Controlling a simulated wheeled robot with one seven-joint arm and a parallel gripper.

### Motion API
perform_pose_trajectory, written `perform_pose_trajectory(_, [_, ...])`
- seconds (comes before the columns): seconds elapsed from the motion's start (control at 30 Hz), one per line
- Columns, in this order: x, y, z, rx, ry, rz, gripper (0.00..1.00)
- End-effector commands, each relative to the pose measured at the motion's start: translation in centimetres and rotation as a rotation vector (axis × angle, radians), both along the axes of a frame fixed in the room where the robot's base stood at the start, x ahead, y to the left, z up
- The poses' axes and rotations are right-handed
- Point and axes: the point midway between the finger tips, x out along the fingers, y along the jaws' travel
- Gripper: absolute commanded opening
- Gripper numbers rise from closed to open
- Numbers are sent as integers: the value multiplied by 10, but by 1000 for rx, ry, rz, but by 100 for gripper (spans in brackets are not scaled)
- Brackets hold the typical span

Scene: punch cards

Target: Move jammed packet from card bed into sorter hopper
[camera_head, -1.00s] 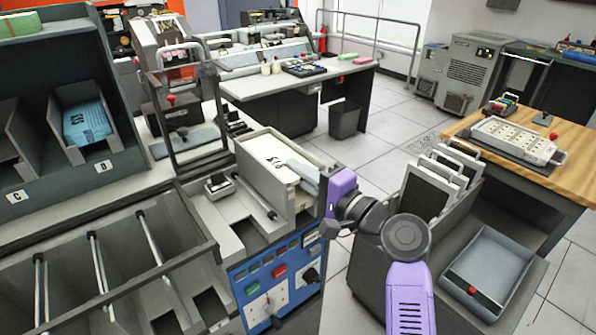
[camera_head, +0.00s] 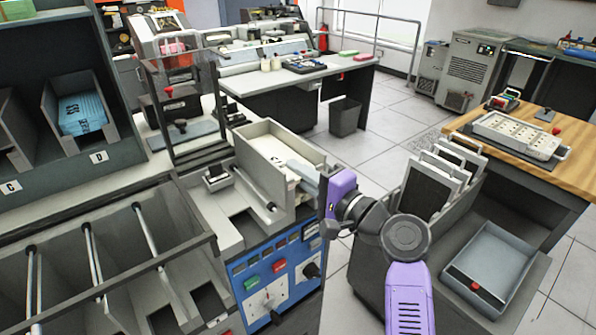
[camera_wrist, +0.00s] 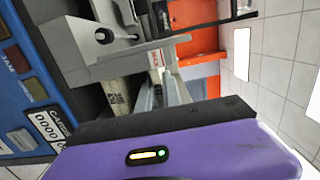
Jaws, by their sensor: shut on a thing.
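A cream packet (camera_head: 266,152) with dark print lies in the pale grey open-topped card bed (camera_head: 246,158) in the head view. My gripper (camera_head: 300,174) reaches in from the right over the bed's near right end and is shut on the packet. The fingers hide part of the packet and its print. In the wrist view, the printed edge of the packet (camera_wrist: 117,98) shows to the left of the fingers (camera_wrist: 172,90). I cannot tell whether the packet is clear of the bed's floor. No part is plainly marked as the sorter hopper.
Open compartments (camera_head: 190,240) with metal rods are at the lower left. A blue control panel (camera_head: 275,272) sits below the bed. A rack of upright panels (camera_head: 440,180) and a grey tray (camera_head: 490,262) stand on the right. A blue packet (camera_head: 83,113) lies in slot D.

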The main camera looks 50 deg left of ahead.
Motion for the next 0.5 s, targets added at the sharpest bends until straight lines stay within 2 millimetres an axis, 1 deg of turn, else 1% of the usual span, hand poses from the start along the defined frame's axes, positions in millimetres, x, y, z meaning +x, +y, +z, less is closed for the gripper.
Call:
perform_pose_trajectory(0.23, [0,0,0,1,0,0,0])
perform_pose_trajectory(0.5, [0,0,-11,1,0,0,0])
